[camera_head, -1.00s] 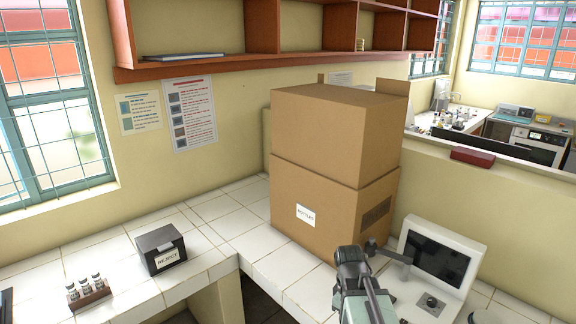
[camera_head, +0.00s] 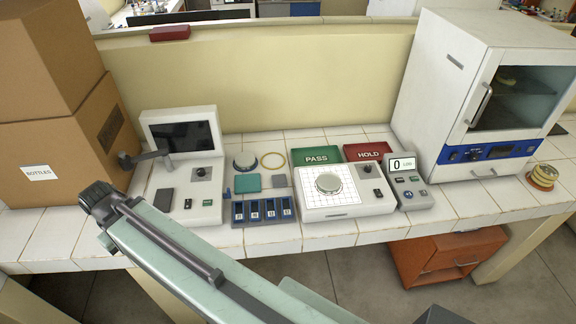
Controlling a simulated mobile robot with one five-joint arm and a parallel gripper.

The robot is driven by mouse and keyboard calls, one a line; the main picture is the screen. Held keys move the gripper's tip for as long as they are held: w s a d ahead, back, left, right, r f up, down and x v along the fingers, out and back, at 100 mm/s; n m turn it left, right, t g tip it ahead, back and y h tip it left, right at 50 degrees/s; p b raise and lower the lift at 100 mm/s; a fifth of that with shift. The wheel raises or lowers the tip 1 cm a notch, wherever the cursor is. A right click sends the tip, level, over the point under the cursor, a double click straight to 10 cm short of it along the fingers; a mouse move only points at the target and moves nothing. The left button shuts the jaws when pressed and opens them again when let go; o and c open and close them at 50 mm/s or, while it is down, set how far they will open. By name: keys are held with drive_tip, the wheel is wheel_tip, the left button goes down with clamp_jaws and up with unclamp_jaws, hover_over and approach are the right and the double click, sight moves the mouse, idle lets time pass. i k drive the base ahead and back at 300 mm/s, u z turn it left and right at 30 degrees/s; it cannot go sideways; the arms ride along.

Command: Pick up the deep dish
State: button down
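A round, shallow-looking clear dish (camera_head: 328,183) rests on the gridded top of a white bench device (camera_head: 345,205) in the middle of the counter. Another round piece with a dark blue rim (camera_head: 245,161) lies to its left, beside a thin yellow ring (camera_head: 272,160). I cannot tell which round piece is the deep dish, if either.
A white screen unit (camera_head: 185,180) and stacked cardboard boxes (camera_head: 45,130) stand left. A blue slotted rack (camera_head: 264,211), green PASS pad (camera_head: 317,156), red HOLD pad (camera_head: 367,152) and small display (camera_head: 408,180) surround the device. A white incubator (camera_head: 440,85) stands right, near a yellow-red round stack (camera_head: 543,176).

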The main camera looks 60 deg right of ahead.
sight(322, 190)
drive_tip(key=k, duration=0.4)
drive_tip(key=z, duration=1.25)
drive_tip(key=i, duration=0.7)
drive_tip(key=z, duration=0.2)
drive_tip(key=k, duration=0.75)
drive_tip(key=u, duration=0.2)
